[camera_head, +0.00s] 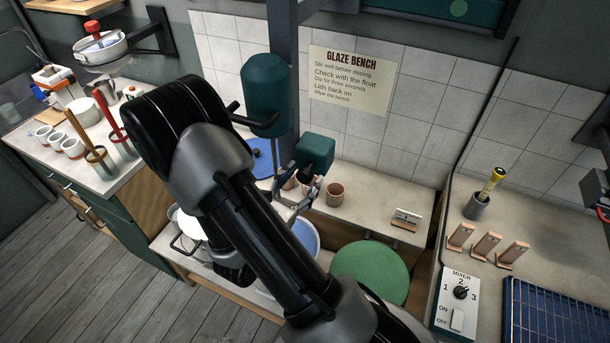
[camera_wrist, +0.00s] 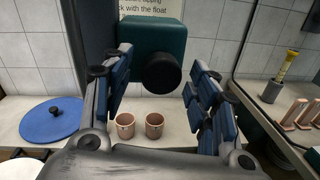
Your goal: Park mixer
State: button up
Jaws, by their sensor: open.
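The mixer (camera_head: 265,90) is a teal cylinder with black handles on a dark column against the tiled wall. A teal block (camera_head: 316,150) sits lower on the column. In the wrist view the teal block (camera_wrist: 150,38) shows a round black knob (camera_wrist: 161,74) facing me. My gripper (camera_head: 300,190) is open in front of the block; in the wrist view its blue-padded fingers (camera_wrist: 158,78) stand either side of the knob, with gaps visible. Below is a bucket of blue glaze (camera_head: 306,238), partly hidden by my arm. The mixer control box (camera_head: 455,306) has a dial and a switch.
Small clay cups (camera_head: 335,194) stand on the ledge behind my gripper. A blue lid (camera_wrist: 52,122) lies at the left. A green round lid (camera_head: 372,272) is right of the bucket. A blue rack (camera_head: 550,312) and clay test pieces (camera_head: 486,247) occupy the right bench.

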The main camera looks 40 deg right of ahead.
jog(key=shift+x, duration=1.05)
jog(key=shift+c, duration=0.6)
grip_shut()
